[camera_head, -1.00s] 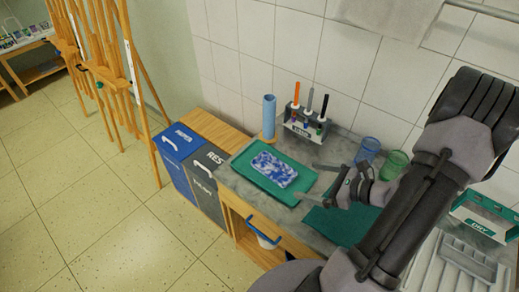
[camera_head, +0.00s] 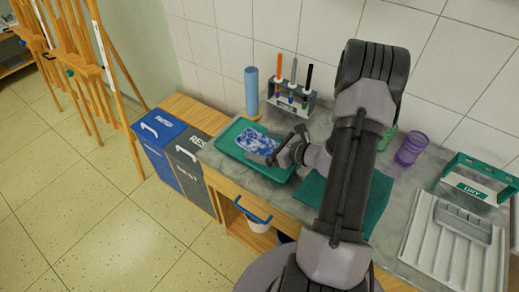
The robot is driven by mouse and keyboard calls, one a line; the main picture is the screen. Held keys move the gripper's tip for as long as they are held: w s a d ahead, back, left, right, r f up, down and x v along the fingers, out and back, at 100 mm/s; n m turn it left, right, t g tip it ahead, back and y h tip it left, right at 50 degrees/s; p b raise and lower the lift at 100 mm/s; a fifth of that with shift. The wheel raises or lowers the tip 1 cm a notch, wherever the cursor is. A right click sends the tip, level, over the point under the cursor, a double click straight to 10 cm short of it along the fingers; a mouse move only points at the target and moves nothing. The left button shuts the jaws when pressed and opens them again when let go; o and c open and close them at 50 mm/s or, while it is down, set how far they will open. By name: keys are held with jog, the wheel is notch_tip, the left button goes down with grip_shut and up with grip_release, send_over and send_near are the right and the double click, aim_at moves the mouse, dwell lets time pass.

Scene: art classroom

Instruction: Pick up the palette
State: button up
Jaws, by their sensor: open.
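A flat blue-and-white mottled slab (camera_head: 257,142) lies in a green tray (camera_head: 226,142) on the grey counter. It is the only thing that could be the palette, but I cannot be sure of it from its shape. My gripper (camera_head: 271,159) is open at the right edge of the slab, low over the tray. The gripper partly hides the slab's right end and the tray's right side. I cannot tell whether the fingers touch the slab.
A blue roll (camera_head: 251,92) and a holder with markers (camera_head: 289,96) stand behind the tray. A teal mat (camera_head: 313,190), a purple cup (camera_head: 411,148), a green cup (camera_head: 387,138), a ribbed drainer (camera_head: 450,250) and a "DRY" box (camera_head: 480,180) are to the right. Bins (camera_head: 162,148) stand left.

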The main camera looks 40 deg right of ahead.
jog(key=c, duration=1.5)
